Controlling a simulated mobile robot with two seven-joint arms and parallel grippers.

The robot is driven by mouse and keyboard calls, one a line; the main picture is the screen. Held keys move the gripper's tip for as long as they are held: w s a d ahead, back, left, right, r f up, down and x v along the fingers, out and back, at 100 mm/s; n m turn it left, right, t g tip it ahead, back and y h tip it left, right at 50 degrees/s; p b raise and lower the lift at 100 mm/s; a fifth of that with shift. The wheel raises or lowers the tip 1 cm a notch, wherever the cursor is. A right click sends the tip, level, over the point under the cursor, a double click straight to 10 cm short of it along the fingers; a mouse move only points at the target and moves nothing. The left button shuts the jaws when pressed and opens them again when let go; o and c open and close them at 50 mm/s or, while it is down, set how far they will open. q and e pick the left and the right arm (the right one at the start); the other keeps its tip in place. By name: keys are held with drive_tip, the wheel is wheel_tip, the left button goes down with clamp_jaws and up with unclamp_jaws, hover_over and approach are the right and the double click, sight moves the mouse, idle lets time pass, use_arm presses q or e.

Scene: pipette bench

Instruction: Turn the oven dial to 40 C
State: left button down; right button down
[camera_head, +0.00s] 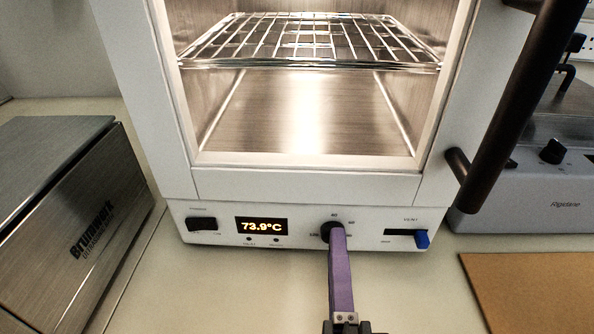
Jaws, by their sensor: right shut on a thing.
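The oven (180,212) stands in the middle of the view with its lit chamber facing me. Its display (262,227) reads 73.9°C in yellow digits. The black oven dial (326,230) is right of the display on the lower panel, with small markings around it. My right gripper (338,232) reaches up from the bottom with its long purple fingers, and their tips are shut on the dial. The fingers cover part of the dial, and I cannot read its setting. My left gripper is not in view.
A wire shelf (310,62) sits inside the oven. A dark handle (505,100) juts out at the right.

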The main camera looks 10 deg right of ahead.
drive_tip(key=c, duration=0.5)
unclamp_jaws()
drive_tip(key=shift+c, duration=0.2)
drive_tip(key=v, duration=1)
drive_tip(key=shift+r, duration=0.1)
drive_tip(key=shift+s, duration=0.1)
